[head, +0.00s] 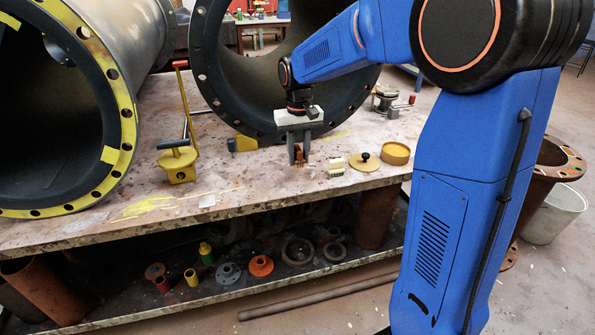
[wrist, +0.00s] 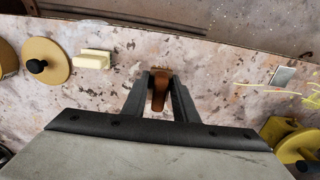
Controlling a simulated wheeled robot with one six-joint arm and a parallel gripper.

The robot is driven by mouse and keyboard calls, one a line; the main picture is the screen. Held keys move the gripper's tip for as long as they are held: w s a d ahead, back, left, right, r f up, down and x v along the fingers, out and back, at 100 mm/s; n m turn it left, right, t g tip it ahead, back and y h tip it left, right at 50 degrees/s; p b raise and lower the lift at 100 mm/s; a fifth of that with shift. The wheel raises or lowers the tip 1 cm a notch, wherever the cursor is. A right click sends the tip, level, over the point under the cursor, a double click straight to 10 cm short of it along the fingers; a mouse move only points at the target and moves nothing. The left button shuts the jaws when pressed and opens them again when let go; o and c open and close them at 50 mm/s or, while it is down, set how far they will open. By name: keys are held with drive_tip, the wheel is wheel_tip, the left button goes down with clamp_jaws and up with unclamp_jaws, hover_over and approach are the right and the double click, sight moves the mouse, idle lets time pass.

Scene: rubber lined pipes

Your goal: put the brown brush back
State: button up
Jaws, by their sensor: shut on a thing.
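My gripper (head: 298,150) reaches down over the front part of the workbench, between the yellow block and the small cream block. Its two dark fingers, also in the wrist view (wrist: 160,100), are shut on the brown brush (wrist: 160,88). In the head view the brush (head: 298,155) shows between the fingers, hanging close to the bench top. I cannot tell whether its lower end touches the surface. Much of the brush is hidden by the fingers.
A cream block (head: 336,167), a yellow disc with black knob (head: 364,162) and a round tan tin (head: 396,153) stand right of my gripper. A yellow-black block (head: 242,145) and a yellow tool with upright handle (head: 178,163) stand left. Large flanged pipes (head: 122,110) lie behind.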

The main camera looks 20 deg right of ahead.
sight(299, 180)
drive_tip(key=shift+f, duration=2.95)
drive_tip(key=shift+f, duration=0.1)
drive_tip(key=o, duration=1.1)
